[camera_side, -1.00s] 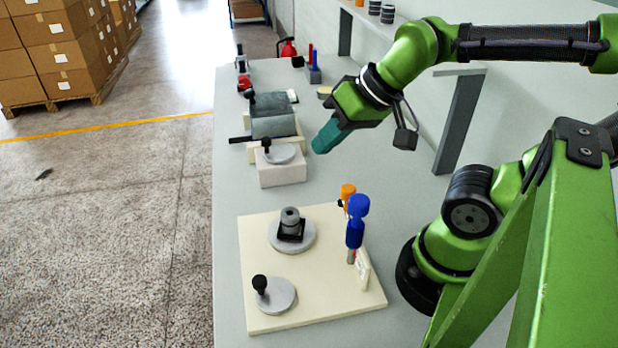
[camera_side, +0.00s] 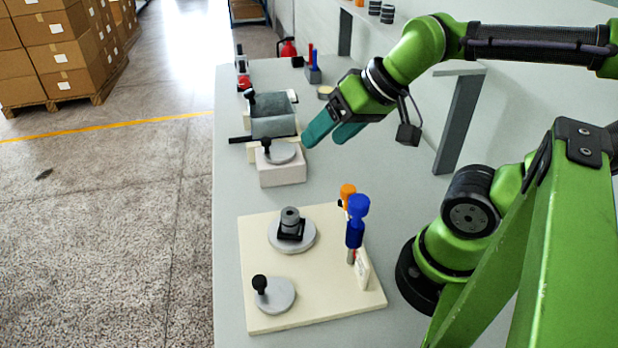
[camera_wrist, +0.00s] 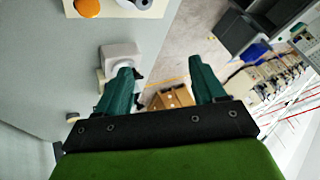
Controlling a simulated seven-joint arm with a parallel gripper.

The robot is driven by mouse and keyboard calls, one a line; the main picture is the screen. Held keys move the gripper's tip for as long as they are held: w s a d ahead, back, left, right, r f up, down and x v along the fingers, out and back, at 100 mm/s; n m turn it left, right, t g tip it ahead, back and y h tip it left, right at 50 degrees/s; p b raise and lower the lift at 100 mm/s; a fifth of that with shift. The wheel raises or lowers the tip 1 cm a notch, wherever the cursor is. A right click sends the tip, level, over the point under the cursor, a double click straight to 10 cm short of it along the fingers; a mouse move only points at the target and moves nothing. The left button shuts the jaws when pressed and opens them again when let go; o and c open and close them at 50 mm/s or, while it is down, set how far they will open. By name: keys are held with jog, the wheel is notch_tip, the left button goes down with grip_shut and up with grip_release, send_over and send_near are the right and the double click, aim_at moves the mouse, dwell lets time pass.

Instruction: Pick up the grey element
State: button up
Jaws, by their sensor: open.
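In the side view a small grey cylindrical element (camera_side: 290,216) sits upright in a black square holder (camera_side: 291,233) on a round grey disc (camera_side: 277,243). The disc is on a cream board (camera_side: 258,315) at the front of the table. My gripper (camera_side: 324,137) is in the air beyond the board, near a white block (camera_side: 283,174), with its teal fingers apart and nothing between them. In the wrist view my gripper (camera_wrist: 160,66) also shows open fingers. The grey element cannot be made out there.
A second grey disc with a black knob (camera_side: 275,296) is on the board's front left. Blue-handled (camera_side: 356,228) and orange-handled (camera_side: 347,192) tools stand at its right edge. A grey tray (camera_side: 273,127) is further back. Bare table lies between white block and board.

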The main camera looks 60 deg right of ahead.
jog(key=n+g+h, duration=0.1)
jog(key=g+h, duration=0.1)
jog(key=g, duration=0.5)
send_near(291, 214)
jog(key=f, duration=0.2)
jog(key=w+f, duration=0.1)
jog(key=f, duration=0.2)
jog(key=shift+w+f, duration=0.1)
jog(key=shift+w, duration=0.05)
jog(key=f, duration=0.2)
jog(key=s+f, duration=0.1)
jog(key=f, duration=0.1)
jog(key=shift+d+f, duration=0.1)
jog(key=shift+f, duration=0.55)
jog(key=c, duration=1.1)
